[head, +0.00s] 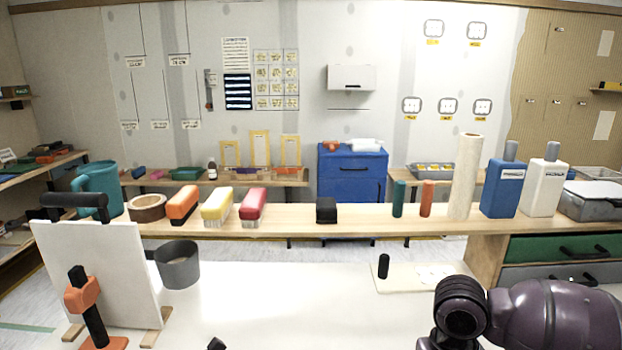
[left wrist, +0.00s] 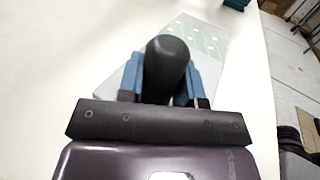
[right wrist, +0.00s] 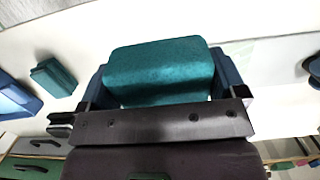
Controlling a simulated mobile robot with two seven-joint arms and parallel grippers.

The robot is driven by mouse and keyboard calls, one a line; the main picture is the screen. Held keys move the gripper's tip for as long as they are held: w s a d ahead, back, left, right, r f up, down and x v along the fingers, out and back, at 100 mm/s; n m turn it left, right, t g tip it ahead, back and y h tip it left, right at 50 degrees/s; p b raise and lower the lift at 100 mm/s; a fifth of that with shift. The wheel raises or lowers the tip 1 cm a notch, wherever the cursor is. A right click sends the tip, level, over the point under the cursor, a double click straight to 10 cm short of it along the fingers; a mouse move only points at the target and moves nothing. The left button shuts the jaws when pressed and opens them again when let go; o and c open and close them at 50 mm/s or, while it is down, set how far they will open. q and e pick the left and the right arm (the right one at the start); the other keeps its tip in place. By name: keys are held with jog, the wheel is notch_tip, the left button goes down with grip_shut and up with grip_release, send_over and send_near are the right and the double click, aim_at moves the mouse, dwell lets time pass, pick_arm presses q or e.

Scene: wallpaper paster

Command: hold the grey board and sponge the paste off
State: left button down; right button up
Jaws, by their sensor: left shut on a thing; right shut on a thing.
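My left gripper (left wrist: 168,88) is shut on an upright black handle (left wrist: 168,58) in the left wrist view. The pale grey board (left wrist: 112,82) lies on the white table beneath it, with whitish-green paste patches (left wrist: 205,42) on its far part. My right gripper (right wrist: 160,88) is shut on a teal sponge (right wrist: 158,62), a finger at each side. A pale grey panel (right wrist: 280,50) lies behind the sponge on the right; the sponge hides part of it, and I cannot tell whether they touch. Both grippers' fingers are outside the head view.
A cream board (head: 400,284) with a black knob (head: 384,266) and white smears lies on the table at right. A white panel on a stand (head: 95,265) and a grey cup (head: 178,266) stand at left. A teal block (right wrist: 52,78) lies left of the sponge. The table's middle is clear.

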pick_arm(q)
jog(key=c, duration=0.7)
grip_release()
jog(key=shift+a, duration=0.15)
jog(key=shift+v, duration=0.75)
jog(key=shift+x, duration=0.9)
grip_shut()
jog(key=shift+f, duration=0.1)
